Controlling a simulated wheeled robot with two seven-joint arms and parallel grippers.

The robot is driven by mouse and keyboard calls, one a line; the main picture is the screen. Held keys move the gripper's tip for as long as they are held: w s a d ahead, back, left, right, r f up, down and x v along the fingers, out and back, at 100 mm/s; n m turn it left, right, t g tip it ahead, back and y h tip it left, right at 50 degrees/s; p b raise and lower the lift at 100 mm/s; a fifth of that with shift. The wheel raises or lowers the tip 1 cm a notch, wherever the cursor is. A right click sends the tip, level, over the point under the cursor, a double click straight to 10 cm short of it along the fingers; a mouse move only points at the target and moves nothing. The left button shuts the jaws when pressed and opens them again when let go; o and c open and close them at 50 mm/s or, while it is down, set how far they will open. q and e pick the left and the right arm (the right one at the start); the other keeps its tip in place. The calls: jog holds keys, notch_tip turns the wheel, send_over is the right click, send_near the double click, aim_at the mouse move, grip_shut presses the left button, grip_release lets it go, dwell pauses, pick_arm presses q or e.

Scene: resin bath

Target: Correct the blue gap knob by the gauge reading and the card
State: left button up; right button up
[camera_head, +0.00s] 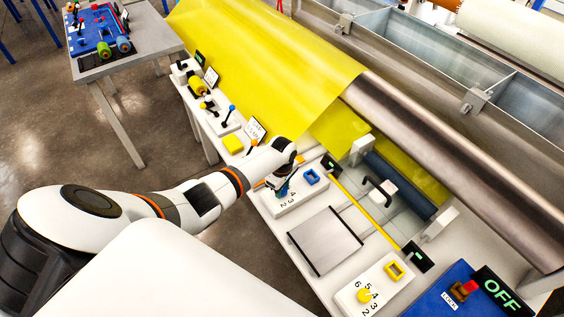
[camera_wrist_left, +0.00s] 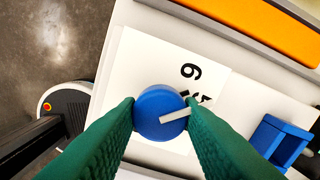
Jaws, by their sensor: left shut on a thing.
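My left gripper (camera_head: 282,186) reaches down to the white dial plate (camera_head: 306,194) at the near edge of the bench. In the left wrist view, the green fingers of the left gripper (camera_wrist_left: 161,118) are shut on the round blue knob (camera_wrist_left: 152,108), one on each side. The knob's pale pointer bar (camera_wrist_left: 174,116) points right, slightly upward. Numerals on the plate (camera_wrist_left: 150,60) are partly covered by a finger. A small black gauge with green digits (camera_head: 330,166) stands behind the plate, too small to read. A white card (camera_head: 256,130) stands left of the arm, its writing unreadable. My right gripper is not in view.
A blue square frame (camera_head: 312,177) sits beside the knob. A yellow knob (camera_head: 364,296) with its own plate and a second gauge (camera_head: 418,257) are at the right. A grey flat panel (camera_head: 324,240) lies between. Yellow sheet and rollers run behind. An OFF sign (camera_head: 500,291) is lower right.

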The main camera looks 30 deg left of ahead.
pick_arm(q)
jog(key=n+p, duration=0.1)
jog(key=n, duration=0.2)
jog(key=shift+r+p, duration=0.1)
jog(key=shift+p, duration=0.3)
jog(key=shift+n+p, duration=0.35)
jog(key=shift+n, duration=0.55)
jog(key=shift+a, duration=0.1)
jog(key=o, duration=1)
jog(key=shift+c, duration=0.2)
